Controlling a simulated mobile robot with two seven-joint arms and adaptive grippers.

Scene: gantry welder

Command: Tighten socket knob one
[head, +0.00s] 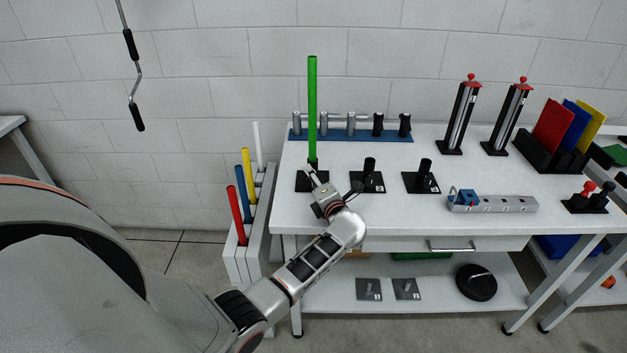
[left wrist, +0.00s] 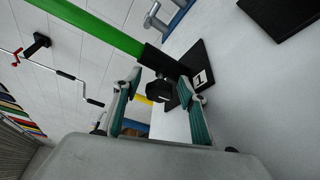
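Socket one is a black holder on a square black plate (head: 302,182) at the table's left front, with a green rod (head: 312,105) standing upright in it. In the left wrist view its plate (left wrist: 207,62) bears the number 1, and the green rod (left wrist: 95,25) enters the holder. The black socket knob (left wrist: 158,90) sticks out of the holder toward my left gripper (left wrist: 160,82). The two fingers are apart, one on each side of the knob; I see no clear contact. In the head view my left gripper (head: 313,176) is right at the socket and hides the knob. My right gripper is not in view.
Two empty black sockets (head: 369,178) (head: 424,180) stand to the right. A blue rail (head: 352,135) with clamps lies behind. A rack (head: 260,215) with coloured rods stands left of the table. A grey block (head: 492,204) lies farther right; the table front between is clear.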

